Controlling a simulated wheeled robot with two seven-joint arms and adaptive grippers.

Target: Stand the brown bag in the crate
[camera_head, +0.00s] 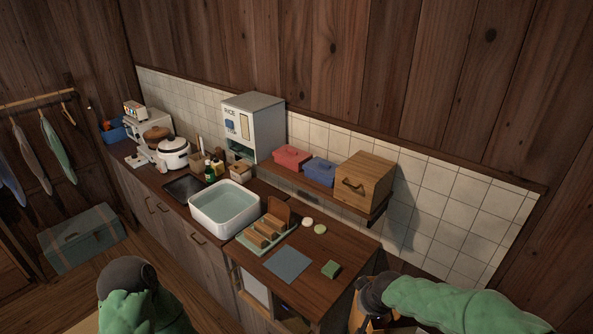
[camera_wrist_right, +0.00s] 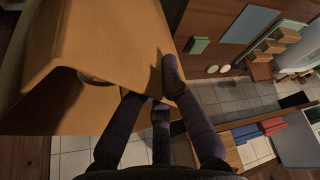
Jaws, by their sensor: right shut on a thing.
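The brown bag (camera_wrist_right: 95,65) fills the left of the right wrist view as a large orange-brown folded shape. My right gripper (camera_wrist_right: 150,88) is shut on its edge, with one dark finger lying over the brown face and the others partly behind. In the head view the right gripper (camera_head: 368,298) is at the bottom right, in front of the counter's right end, and only a small part of the bag (camera_head: 376,323) shows under it. My left arm shows at the bottom left, but its gripper is out of view. I cannot make out the crate in either view.
The wooden counter (camera_head: 340,252) carries a green sponge (camera_head: 331,269), a grey-blue mat (camera_head: 288,264), a rack of brown pieces (camera_head: 262,236) and a white basin (camera_head: 224,207). A wooden box (camera_head: 364,178) stands on the wall shelf. The floor is open left of the counter.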

